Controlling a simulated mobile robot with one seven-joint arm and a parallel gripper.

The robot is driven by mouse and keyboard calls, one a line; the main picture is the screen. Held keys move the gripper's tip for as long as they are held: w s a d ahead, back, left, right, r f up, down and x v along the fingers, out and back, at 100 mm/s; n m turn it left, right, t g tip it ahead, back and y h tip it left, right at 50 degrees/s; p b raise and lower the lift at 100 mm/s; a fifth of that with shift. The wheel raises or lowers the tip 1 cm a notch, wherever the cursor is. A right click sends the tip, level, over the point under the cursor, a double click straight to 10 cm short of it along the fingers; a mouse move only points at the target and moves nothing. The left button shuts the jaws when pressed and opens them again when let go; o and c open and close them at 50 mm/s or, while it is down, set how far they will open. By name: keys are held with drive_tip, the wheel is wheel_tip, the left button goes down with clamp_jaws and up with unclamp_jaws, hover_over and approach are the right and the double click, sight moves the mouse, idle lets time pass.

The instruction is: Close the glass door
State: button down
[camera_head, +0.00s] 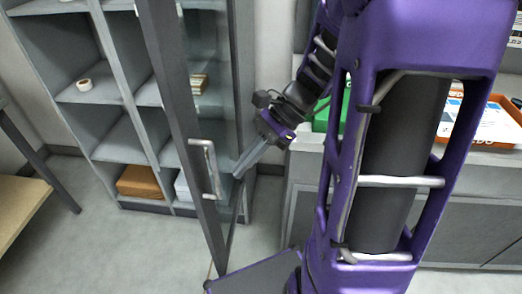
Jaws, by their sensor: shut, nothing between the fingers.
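The glass door (209,118) stands open, swung out toward me from the grey shelf cabinet, and is seen nearly edge-on with a dark frame. Its light metal handle (206,168) is on the near side of the frame. My gripper (238,175) is at the end of my purple arm, to the right of the door. Its grey fingers are together and empty, pointing down and left, close to the door beside the handle. I cannot tell whether the fingertips touch the door.
The grey cabinet's open shelves (122,142) hold a tape roll (84,85) and a brown stack (140,181). A wooden table (20,208) stands at left. A grey counter (463,222) at right bears an orange tray (501,102) and a green object (321,119). The floor (100,250) at lower left is clear.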

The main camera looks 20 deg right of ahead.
drive_tip(key=shift+s+a, duration=0.1)
drive_tip(key=shift+a, duration=1.1)
drive_tip(key=shift+a, duration=0.15)
